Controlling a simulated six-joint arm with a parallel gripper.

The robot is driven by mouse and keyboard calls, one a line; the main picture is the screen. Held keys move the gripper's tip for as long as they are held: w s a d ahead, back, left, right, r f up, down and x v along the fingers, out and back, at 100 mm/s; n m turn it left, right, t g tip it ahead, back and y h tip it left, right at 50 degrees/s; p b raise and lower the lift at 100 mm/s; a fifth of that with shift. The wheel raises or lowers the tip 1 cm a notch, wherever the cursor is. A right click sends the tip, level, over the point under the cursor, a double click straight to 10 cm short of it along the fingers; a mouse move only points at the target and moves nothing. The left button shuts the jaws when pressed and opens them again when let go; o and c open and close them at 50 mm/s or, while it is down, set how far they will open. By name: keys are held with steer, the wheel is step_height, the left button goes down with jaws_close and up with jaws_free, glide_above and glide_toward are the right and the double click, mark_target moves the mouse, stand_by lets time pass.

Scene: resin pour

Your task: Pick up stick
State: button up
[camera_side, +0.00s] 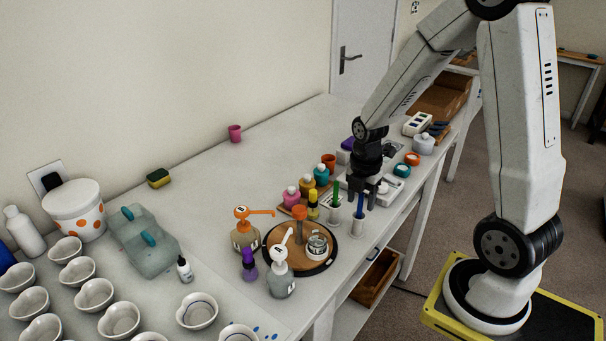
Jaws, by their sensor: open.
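Two upright sticks stand in small white holders near the front edge of the table: a green stick (336,193) and, to its right, a blue stick (360,205). My gripper (362,199) points down over the blue stick's holder, with dark fingers spread apart. The blue stick appears between or just in front of the fingers; I cannot tell which, nor whether they touch it. The green stick is just left of the fingers. The lower ends of both sticks are hidden in the holders.
Several coloured bottles, including a pink one (291,197), stand left of the gripper. A round wooden turntable (276,256) with a jar and pump bottles beside it is further left. White containers (402,170) stand to the right.

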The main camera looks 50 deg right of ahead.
jaws_close()
steer(key=shift+r, duration=0.1)
steer(key=shift+r, duration=4.9)
steer(key=shift+a, duration=0.1)
steer(key=w+a+r, duration=0.1)
steer(key=a, duration=0.5)
steer(key=w+a+r, duration=0.1)
steer(key=w+a, duration=0.1)
steer(key=a, duration=0.3)
steer(key=shift+w+a+r, duration=0.25)
steer(key=shift+a+r, duration=0.15)
